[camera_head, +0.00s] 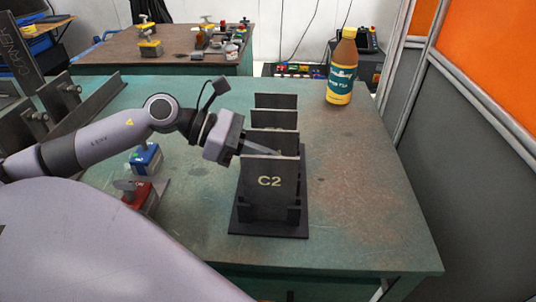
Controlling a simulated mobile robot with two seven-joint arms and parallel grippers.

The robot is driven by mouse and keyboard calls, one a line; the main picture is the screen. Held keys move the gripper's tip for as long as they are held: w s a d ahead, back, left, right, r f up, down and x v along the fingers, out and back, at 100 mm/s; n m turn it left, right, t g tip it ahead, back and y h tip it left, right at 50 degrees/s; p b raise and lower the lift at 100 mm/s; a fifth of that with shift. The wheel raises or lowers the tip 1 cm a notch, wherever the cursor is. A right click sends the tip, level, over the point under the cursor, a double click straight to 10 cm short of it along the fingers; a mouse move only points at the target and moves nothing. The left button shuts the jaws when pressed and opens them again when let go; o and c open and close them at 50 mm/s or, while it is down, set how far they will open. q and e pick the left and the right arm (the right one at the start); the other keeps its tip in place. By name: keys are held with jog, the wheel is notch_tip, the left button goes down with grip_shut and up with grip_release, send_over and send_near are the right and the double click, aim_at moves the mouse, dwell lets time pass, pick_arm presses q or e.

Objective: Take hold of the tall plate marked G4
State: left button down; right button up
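A dark rack (240,218) on the green table holds several upright dark plates in a row. The nearest plate (268,190) is marked C2. Behind it stand a second plate (282,143), a third plate (274,119) and a farthest plate (275,100). No G4 mark is readable on any of them; their lower faces are hidden by the plates in front. My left gripper (262,150) reaches in from the left, its fingers pointing right just behind the C2 plate's top edge, by the second plate. Its finger gap and any contact cannot be made out. My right gripper is not in view.
A brown bottle (342,70) with a teal label stands at the table's back right. Blue (146,158) and red (138,194) clamp-like items lie left of the rack. Dark metal angles (85,105) stand at left. The table's right side is clear; a partition (455,140) borders it.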

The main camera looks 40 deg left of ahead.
pick_arm(q)
notch_tip(320, 180, up, 20)
jog(key=p, duration=0.3)
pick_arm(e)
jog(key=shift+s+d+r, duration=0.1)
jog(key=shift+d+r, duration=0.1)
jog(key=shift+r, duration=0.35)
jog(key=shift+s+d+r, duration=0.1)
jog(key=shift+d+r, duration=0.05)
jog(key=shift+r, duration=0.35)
